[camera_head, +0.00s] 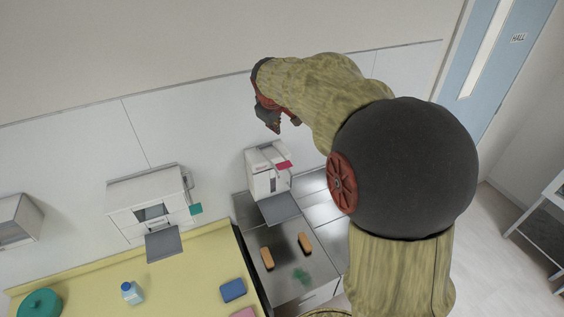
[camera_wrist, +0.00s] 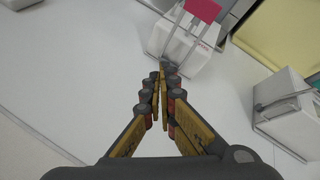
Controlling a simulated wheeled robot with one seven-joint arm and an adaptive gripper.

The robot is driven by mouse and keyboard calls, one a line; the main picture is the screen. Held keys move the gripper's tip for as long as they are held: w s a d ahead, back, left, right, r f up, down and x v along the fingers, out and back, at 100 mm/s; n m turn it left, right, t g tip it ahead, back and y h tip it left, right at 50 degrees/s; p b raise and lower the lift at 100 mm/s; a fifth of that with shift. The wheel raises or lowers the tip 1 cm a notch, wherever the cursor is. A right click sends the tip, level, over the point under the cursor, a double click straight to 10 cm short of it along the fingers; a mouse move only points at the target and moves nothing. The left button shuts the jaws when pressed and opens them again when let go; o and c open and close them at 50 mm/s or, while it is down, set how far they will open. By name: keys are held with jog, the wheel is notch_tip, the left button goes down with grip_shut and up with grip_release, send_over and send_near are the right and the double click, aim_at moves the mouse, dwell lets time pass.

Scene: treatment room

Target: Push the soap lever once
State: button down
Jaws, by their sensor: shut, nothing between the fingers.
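A white wall dispenser (camera_head: 264,173) with a thin lever ending in a pink-red tab (camera_head: 285,164) hangs above the steel counter. A wider white dispenser (camera_head: 148,205) with a green tab (camera_head: 196,209) hangs to its left. Which one is the soap dispenser I cannot tell; the small red lettering is unreadable. My gripper (camera_head: 273,127) is shut and empty, above the red-tab dispenser in the head view. In the wrist view my gripper (camera_wrist: 163,72) points toward that dispenser (camera_wrist: 190,45), whose red tab (camera_wrist: 204,10) is at the top. Whether they touch I cannot tell.
Grey trays (camera_head: 279,208) jut out below the dispensers. Two orange-brown blocks (camera_head: 267,258) lie on the steel counter (camera_head: 292,288). The yellow counter (camera_head: 190,283) holds a bottle (camera_head: 132,293), a blue block (camera_head: 232,290) and a green round item (camera_head: 40,304). Another dispenser (camera_head: 17,221) is far left.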

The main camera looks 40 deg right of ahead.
notch_tip(320, 180, down, 8)
jog(key=s+b, duration=0.2)
jog(key=b, duration=0.3)
jog(key=shift+a+f, duration=0.15)
jog(key=shift+a, duration=0.1)
dwell(1.1)
jog(key=shift+s+f+b, duration=0.15)
jog(key=shift+f+b, duration=0.2)
jog(key=shift+b, duration=0.25)
jog(key=shift+s+a+f+b, duration=0.1)
jog(key=shift+s+f+b, duration=0.1)
jog(key=shift+f+b, duration=0.55)
jog(key=shift+s+a+f+b, duration=0.1)
jog(key=shift+s+f+b, duration=0.1)
jog(key=shift+f+b, duration=0.5)
dwell(1.6)
dwell(0.5)
jog(key=shift+w+d+r+p, duration=0.1)
jog(key=shift+w+r+p, duration=0.15)
jog(key=shift+r+p, duration=0.6)
jog(key=shift+w+d+r+p, duration=0.1)
jog(key=shift+w+r+p, duration=0.15)
jog(key=shift+r+p, duration=0.55)
jog(key=shift+r, duration=0.3)
